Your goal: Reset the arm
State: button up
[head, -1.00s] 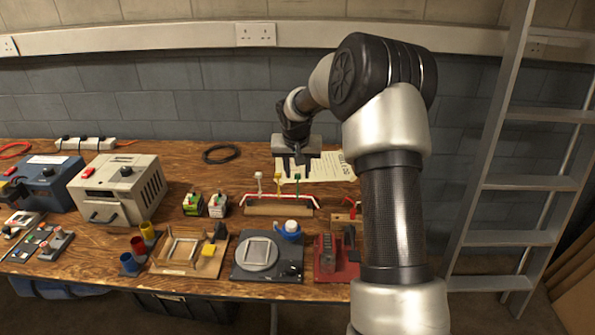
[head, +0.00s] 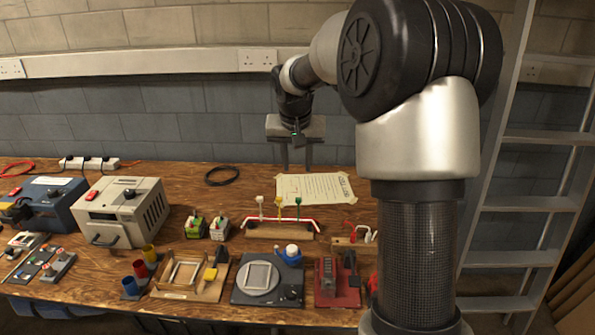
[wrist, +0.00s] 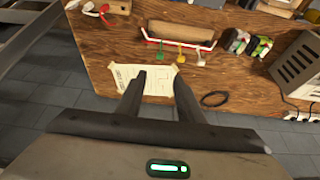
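My gripper (head: 297,160) hangs in the air above the back of the wooden bench, in front of the grey block wall. Its two fingers point down and stand apart with nothing between them. It also shows in the wrist view (wrist: 158,85), with its fingers spread over the paper sheet. My arm reaches from the right of the head view, bent at the elbow. The paper sheet (head: 314,188) lies flat on the bench below and slightly right of the gripper.
A red-and-white rack (head: 281,228) with white, yellow and green tags stands in front of the paper. A beige power unit (head: 120,212) and a blue unit (head: 50,197) stand left. A black cable coil (head: 222,176) lies at the back. A ladder (head: 525,205) leans at the right.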

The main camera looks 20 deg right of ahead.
jog(key=shift+s+a+r, duration=0.1)
jog(key=shift+s+r, duration=0.1)
jog(key=shift+r, duration=0.3)
jog(key=s+a+r+n, duration=0.1)
jog(key=s+a+r, duration=0.2)
jog(key=s, duration=0.4)
jog(key=s+a+r+n, duration=0.1)
jog(key=s+a+r, duration=0.25)
jog(key=s, duration=0.35)
jog(key=s+a+f+n+t+y, duration=0.1)
jog(key=s+a, duration=0.1)
jog(key=s, duration=0.7)
jog(key=s+a+f+n+y, duration=0.1)
jog(key=s+a, duration=0.1)
jog(key=s, duration=0.8)
notch_tip(320, 180, up, 16)
jog(key=p, duration=1.5)
jog(key=shift+f+n+p, duration=0.2)
jog(key=shift+n+p, duration=0.1)
jog(key=shift+p, duration=0.1)
